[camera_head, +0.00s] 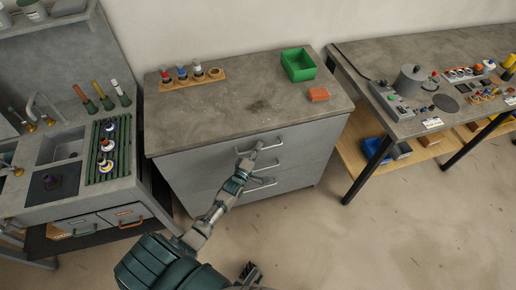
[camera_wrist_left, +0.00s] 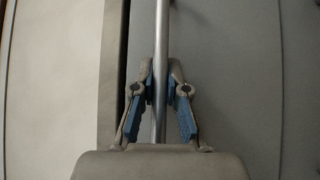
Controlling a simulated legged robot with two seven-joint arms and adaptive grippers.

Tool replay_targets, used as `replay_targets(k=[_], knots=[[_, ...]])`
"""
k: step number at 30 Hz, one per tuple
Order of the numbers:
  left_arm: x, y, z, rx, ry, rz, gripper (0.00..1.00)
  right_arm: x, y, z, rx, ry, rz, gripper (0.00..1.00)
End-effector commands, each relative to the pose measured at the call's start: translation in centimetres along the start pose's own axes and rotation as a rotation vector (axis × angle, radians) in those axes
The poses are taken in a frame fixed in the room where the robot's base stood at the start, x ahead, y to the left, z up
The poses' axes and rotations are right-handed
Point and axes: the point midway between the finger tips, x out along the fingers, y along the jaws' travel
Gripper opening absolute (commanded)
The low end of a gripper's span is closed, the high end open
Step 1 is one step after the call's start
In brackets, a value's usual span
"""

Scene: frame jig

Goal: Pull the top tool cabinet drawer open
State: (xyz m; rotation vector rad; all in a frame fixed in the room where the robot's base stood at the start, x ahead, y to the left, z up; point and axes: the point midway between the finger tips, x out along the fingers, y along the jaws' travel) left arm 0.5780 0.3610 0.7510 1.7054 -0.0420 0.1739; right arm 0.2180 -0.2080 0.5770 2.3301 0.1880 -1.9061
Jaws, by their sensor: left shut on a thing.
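The grey tool cabinet (camera_head: 190,180) stands against the wall in the middle of the head view, with several drawers and bar handles on its front. My left arm reaches up to the top drawer (camera_head: 215,158), and my left gripper (camera_head: 254,152) is at that drawer's handle (camera_head: 272,145). In the left wrist view the gripper (camera_wrist_left: 160,88) is shut on the metal handle bar (camera_wrist_left: 161,40), with blue pads on either side of it. The drawer front looks about flush with the cabinet.
On the cabinet top are a wooden holder (camera_head: 190,83) with small bottles, a green bin (camera_head: 298,65) and an orange block (camera_head: 318,94). A sink bench (camera_head: 60,150) stands left and a workbench (camera_head: 420,60) right. The floor in front is clear.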

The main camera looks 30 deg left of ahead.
Motion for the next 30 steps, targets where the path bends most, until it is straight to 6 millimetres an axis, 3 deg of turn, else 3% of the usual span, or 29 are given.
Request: replay_targets(k=[8, 18, 30], knots=[[-2.9, 0.8, 3.5, -0.005, -0.011, -0.013, 0.00, 4.5, -0.1, 1.8, -0.006, -0.022, -0.004, 0.40], [-9.4, 2.5, 9.9, -0.006, -0.012, -0.016, 0.00, 10.8, -0.3, 7.0, -0.014, -0.051, -0.007, 0.40], [-16.3, 4.1, 16.7, -0.004, -0.013, -0.016, 0.00, 13.5, -0.5, 11.7, -0.022, -0.071, -0.008, 0.40]])
